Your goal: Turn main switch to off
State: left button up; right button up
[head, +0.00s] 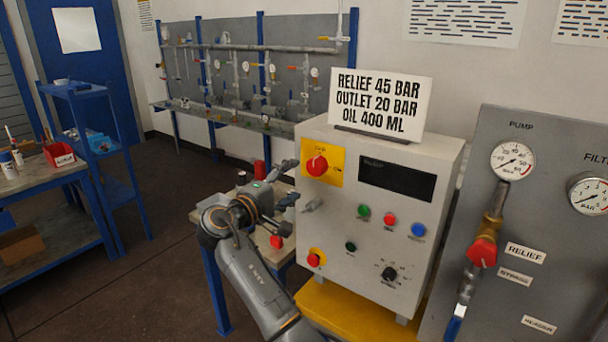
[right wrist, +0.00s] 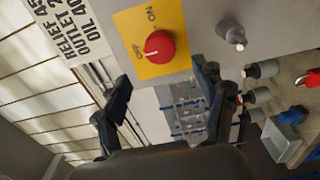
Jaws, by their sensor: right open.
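The main switch is a red round knob (head: 317,165) on a yellow plate (head: 337,154) at the upper left of the grey control box (head: 385,215). In the right wrist view the knob (right wrist: 160,46) shows on its plate, which is marked ON and OFF; a small pale mark is on the knob, but I cannot tell its setting for sure. My right gripper (head: 287,183) is open and empty, just left of the box and slightly below the knob. In the wrist view its spread fingers (right wrist: 163,80) stand apart from the knob. My left gripper is out of view.
The box front also carries a grey metal stub (head: 312,205), coloured buttons (head: 389,220), a red button (head: 313,260) and a black selector (head: 389,273). A sign (head: 380,103) stands on top. A gauge panel (head: 545,225) is at the right.

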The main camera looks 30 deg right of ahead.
jog(key=shift+v, duration=2.15)
jog(key=s+a+f+n+y, duration=0.1)
jog(key=f+n+y, duration=0.15)
jog(key=f, duration=1.05)
jog(key=a+f+n+t+y, duration=0.1)
jog(key=f+n+y, duration=0.15)
jog(key=f, duration=1.05)
jog(key=s+a+f+n+y, duration=0.15)
jog(key=f+y, duration=0.25)
jog(key=f, duration=0.9)
jog(key=s+a+f+m+g+y, duration=0.1)
jog(key=s+f+y, duration=0.1)
jog(key=s+f, duration=0.65)
jog(key=s+a+f+m+g+y, duration=0.15)
jog(key=s+f, duration=0.45)
jog(key=f, duration=0.6)
jog(key=s+f+m+g+y, duration=0.1)
jog(key=s+f, duration=0.4)
jog(key=s, duration=0.8)
jog(key=s+f+m+g+y, duration=0.1)
jog(key=s+f, duration=0.4)
jog(key=s, duration=0.8)
jog(key=s+f+m+g+y, duration=0.2)
jog(key=s+f+m, duration=0.2)
jog(key=s, duration=0.9)
jog(key=shift+a+f, duration=0.4)
jog(key=shift+f, duration=0.45)
